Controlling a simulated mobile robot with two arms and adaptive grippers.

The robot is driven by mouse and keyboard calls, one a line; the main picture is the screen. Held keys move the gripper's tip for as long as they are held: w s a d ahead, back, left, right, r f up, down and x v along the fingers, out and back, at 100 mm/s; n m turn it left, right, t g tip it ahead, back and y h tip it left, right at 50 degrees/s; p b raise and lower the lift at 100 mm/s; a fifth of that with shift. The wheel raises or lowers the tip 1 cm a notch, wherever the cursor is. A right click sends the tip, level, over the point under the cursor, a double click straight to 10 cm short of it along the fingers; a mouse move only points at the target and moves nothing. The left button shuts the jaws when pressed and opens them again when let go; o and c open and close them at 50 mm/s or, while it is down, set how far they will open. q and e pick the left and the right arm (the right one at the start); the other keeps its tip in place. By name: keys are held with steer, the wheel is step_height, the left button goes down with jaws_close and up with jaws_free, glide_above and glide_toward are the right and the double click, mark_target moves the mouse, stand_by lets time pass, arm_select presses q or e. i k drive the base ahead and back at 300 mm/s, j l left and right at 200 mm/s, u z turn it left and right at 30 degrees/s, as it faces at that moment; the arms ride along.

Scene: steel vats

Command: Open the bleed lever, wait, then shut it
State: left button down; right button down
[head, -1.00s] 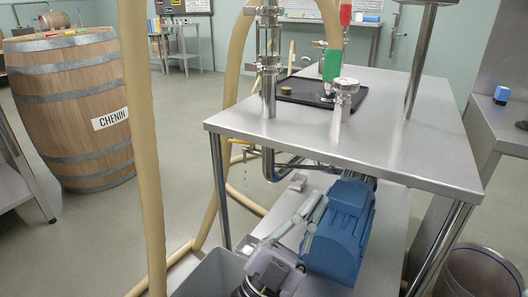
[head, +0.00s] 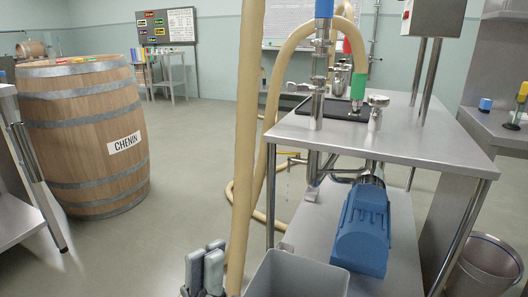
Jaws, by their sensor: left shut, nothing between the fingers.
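A small yellow lever (head: 290,153) sits on a thin side pipe below the steel table's left edge, beside the bent steel pipe. It looks like the bleed lever, though it is small here and I cannot tell its exact position. My left gripper (head: 206,264) is at the bottom of the head view, shut and empty, its grey fingers pointing up. It is well below and left of the lever in the picture, apart from it. My right gripper is not in view.
A grey bin (head: 268,278) stands right of my left gripper. A tan hose (head: 246,130) hangs in front, left of the steel table (head: 420,146). A blue pump (head: 363,228) sits on the lower shelf. A barrel (head: 85,130) stands left, with open floor between.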

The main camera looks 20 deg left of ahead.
mark_target(298, 154)
steer(key=j+z, duration=0.15)
steer(key=j, duration=0.35)
steer(key=j+z, duration=0.1)
steer(key=j, duration=0.35)
steer(key=k+j+z, duration=0.15)
steer(key=j, duration=0.35)
steer(key=j+z, duration=0.1)
steer(key=j, duration=0.35)
steer(key=k+j+z, duration=0.15)
steer(key=j, duration=0.35)
steer(key=i+j+z, duration=0.1)
steer(key=j, duration=0.2)
steer(key=i+j+z, duration=0.15)
steer(key=j, duration=0.2)
steer(key=i+j+z, duration=0.1)
steer(key=j, duration=0.25)
steer(key=i+j+z, duration=0.1)
steer(key=j, duration=0.25)
steer(key=i+j+z, duration=0.1)
steer(key=i, duration=0.3)
steer(key=i+j, duration=0.35)
steer(key=i+z, duration=0.05)
